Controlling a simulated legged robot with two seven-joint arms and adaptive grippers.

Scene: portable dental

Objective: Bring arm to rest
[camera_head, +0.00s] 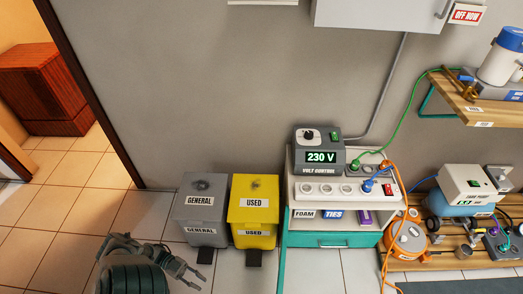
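My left gripper (194,278) shows at the bottom left, in front of the grey bin and above the floor. Its dark fingers point right, with a small gap between the tips. It looks open and nothing shows between the fingers. The dark ribbed part of my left arm (133,279) is at the bottom edge. My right gripper and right arm are not in view.
A grey GENERAL bin (203,209) and yellow USED bin (253,205) stand by the wall. Right of them is a teal-and-white cabinet (331,240) bearing a 230 V control box (319,139). Cables hang right. Tiled floor (60,240) is clear at left.

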